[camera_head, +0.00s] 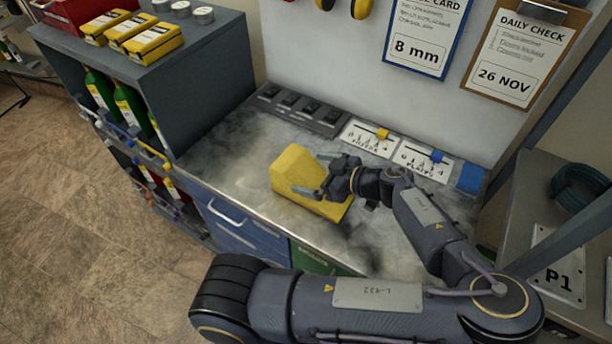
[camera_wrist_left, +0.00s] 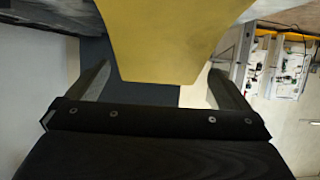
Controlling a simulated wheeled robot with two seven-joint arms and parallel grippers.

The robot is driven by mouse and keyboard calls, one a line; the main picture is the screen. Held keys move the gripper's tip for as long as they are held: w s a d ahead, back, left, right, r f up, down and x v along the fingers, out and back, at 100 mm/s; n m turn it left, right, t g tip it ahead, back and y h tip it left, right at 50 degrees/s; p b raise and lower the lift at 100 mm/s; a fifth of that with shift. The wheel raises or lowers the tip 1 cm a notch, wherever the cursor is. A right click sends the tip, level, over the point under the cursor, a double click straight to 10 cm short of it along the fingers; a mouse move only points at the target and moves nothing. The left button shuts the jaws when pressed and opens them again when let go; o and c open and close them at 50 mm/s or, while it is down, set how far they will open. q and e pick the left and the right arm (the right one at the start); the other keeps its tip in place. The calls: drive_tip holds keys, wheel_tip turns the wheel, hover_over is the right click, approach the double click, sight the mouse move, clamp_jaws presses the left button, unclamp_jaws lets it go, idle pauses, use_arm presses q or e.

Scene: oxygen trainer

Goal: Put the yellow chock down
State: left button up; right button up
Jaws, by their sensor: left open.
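The yellow chock (camera_head: 294,168) rests on the grey worn bench top (camera_head: 232,150), near the middle of its depth. My left gripper (camera_head: 317,175) is at the chock's right side, with its fingers spread over the chock. In the left wrist view the chock's yellow body (camera_wrist_left: 165,40) fills the top middle. Its lower end reaches between the two open fingers of my left gripper (camera_wrist_left: 158,75), with a gap showing on each side. Part of the chock is hidden behind the gripper in the head view. My right gripper is not in view.
A dark shelf unit (camera_head: 205,60) with green bottles and yellow boxes stands at the left. A grey switch strip (camera_head: 303,108) and white panels with a yellow slider (camera_head: 382,134) and a blue slider (camera_head: 437,156) line the bench's back. A blue block (camera_head: 471,179) sits at the right.

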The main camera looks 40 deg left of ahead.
sight(308, 172)
use_arm(q)
drive_tip(key=shift+p+x, duration=0.3)
drive_tip(key=shift+x, duration=1.25)
drive_tip(key=shift+d+f, duration=0.1)
drive_tip(key=shift+c, duration=0.4)
drive_tip(key=c, duration=1)
